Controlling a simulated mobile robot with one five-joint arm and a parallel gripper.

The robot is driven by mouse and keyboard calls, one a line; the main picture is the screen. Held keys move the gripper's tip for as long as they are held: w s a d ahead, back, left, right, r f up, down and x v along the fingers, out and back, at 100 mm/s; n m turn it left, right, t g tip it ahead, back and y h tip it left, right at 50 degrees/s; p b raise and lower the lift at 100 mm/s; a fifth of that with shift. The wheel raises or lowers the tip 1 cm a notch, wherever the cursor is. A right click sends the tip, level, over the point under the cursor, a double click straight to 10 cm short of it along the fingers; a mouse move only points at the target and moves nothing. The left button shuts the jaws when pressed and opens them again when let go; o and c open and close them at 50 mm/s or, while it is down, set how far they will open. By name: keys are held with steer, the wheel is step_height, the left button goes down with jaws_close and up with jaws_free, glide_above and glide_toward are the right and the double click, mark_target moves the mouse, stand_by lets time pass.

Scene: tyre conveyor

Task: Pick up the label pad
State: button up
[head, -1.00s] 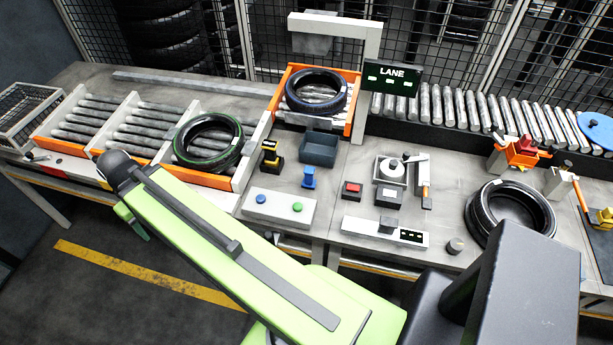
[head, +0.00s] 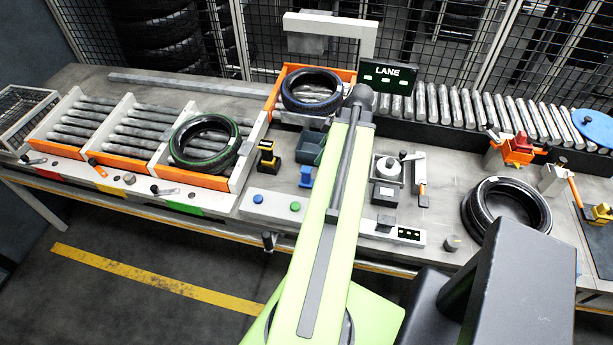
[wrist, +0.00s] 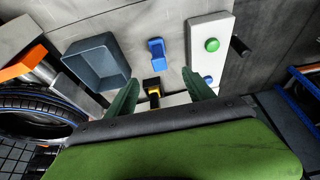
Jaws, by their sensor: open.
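My gripper (wrist: 160,72) is open and empty in the wrist view, its two green fingers spread above the bench. A yellow-and-black item (wrist: 152,88) shows between the fingers, with a blue stamp-like item (wrist: 157,50) beyond it. In the head view the gripper is hidden. A small black block with a white top (head: 386,194), just right of my arm, may be the label pad, but I cannot tell for sure. It does not show in the wrist view.
A grey bin (head: 309,148) and a white button panel (head: 277,207) are left of my arm. A tyre (head: 507,210) lies at right; another tyre (head: 310,91) rests in an orange-sided bay. The LANE sign (head: 387,77) stands behind.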

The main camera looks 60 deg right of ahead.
mark_target(308, 170)
steer(key=b+x, duration=1.1)
steer(key=x, duration=0.1)
steer(key=shift+f, duration=0.25)
steer(key=shift+w, duration=0.1)
steer(key=b+x, duration=0.5)
steer(key=shift+d+f, duration=0.15)
steer(key=shift+w+r, duration=0.1)
steer(key=shift+r, duration=0.1)
jaws_close()
